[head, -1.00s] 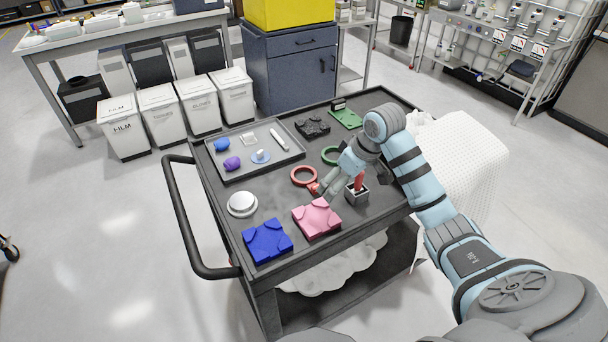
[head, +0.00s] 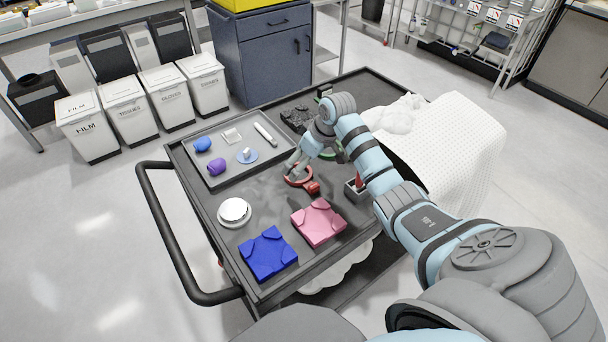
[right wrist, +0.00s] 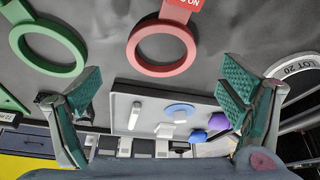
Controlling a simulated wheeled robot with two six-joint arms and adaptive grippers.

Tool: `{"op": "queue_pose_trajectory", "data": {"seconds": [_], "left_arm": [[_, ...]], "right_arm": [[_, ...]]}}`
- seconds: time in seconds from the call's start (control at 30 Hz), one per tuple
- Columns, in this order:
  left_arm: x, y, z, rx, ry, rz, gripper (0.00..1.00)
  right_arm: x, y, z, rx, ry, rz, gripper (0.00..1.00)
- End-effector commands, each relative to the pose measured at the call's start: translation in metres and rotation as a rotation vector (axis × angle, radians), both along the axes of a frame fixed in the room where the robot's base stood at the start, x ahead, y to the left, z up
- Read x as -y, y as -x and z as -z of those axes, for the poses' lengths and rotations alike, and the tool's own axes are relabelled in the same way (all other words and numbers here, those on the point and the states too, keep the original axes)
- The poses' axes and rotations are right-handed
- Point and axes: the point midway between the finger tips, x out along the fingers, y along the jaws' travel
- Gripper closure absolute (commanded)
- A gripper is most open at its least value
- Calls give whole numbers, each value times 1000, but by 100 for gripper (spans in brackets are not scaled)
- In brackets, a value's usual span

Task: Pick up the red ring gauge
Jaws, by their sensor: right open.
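The red ring gauge (head: 299,184) lies on the dark cart top, near the middle in the head view, its handle toward the lower right. My right gripper (head: 297,166) is over the ring's far left side and hides part of it. In the right wrist view the red ring gauge (right wrist: 160,70) lies flat beyond the fingers, with its handle cut off by the top edge. There my right gripper (right wrist: 160,90) is open, its two fingers wide apart with nothing between the pads. My left gripper is not in view.
A green ring gauge (right wrist: 50,67) lies beside the red one. A grey tray (head: 222,181) with small items is at the far left. A white round part (head: 234,210), a blue block (head: 267,253) and a pink block (head: 318,222) are nearer. A small square holder (head: 353,194) stands right.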

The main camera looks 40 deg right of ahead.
Motion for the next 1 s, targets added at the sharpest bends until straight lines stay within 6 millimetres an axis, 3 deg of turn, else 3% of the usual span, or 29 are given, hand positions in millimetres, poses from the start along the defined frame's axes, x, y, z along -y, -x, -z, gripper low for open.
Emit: {"op": "queue_pose_trajectory", "data": {"seconds": [0.1,0.2,0.43,0.77,1.0], "left_arm": [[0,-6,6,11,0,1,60],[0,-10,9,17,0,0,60],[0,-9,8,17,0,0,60],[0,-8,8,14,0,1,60],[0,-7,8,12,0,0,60]], "right_arm": [[-4,-5,26,-4,-3,1,10],[-5,-11,39,-3,-1,0,10],[-4,-12,40,-1,1,-1,11],[-4,-12,39,-1,0,0,64],[-4,-12,38,-1,1,-1,64]]}}
